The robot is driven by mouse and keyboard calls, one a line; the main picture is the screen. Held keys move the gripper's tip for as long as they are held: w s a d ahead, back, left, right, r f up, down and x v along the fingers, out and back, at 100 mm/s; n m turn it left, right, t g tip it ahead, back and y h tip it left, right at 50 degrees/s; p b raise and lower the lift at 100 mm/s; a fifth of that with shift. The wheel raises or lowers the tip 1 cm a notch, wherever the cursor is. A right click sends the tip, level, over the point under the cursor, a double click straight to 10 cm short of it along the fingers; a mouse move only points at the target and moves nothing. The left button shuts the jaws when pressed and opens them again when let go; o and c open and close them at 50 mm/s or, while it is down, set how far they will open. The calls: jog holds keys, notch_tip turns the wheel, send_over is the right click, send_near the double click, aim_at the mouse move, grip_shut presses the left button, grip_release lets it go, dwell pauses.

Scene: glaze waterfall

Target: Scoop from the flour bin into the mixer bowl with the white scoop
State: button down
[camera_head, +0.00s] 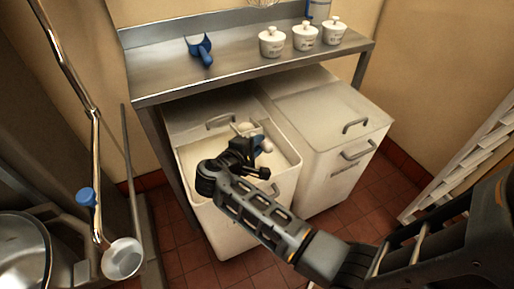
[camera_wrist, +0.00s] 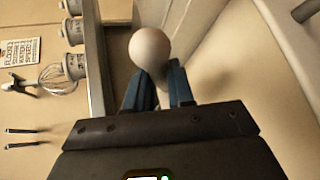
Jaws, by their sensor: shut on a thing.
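My gripper (camera_head: 258,146) is low over the open flour bin (camera_head: 290,178), which holds pale flour (camera_head: 198,152). It is shut on the white scoop (camera_head: 243,128), part of which shows beside the fingers. In the wrist view my blue fingertips (camera_wrist: 157,88) close around the scoop's handle, and its round white end (camera_wrist: 150,47) sticks out beyond them. The scoop's cup is hidden, so I cannot tell whether it holds flour. A round metal bowl (camera_head: 20,255), apparently the mixer bowl, is cut off at the lower left of the head view.
A steel shelf (camera_head: 150,84) overhangs the bins and carries a blue scoop (camera_head: 201,50) and three lidded white jars (camera_head: 304,37). A closed bin (camera_head: 325,125) stands right of the flour bin. A metal pipe (camera_head: 97,150) rises at left. A pale rack (camera_head: 465,165) stands at right.

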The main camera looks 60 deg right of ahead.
notch_tip(320, 180, up, 7)
jog(key=s+p, duration=0.1)
jog(key=p, duration=0.1)
jog(key=shift+a+m+h+p, duration=0.3)
jog(key=shift+a+m+p, duration=0.1)
dwell(0.7)
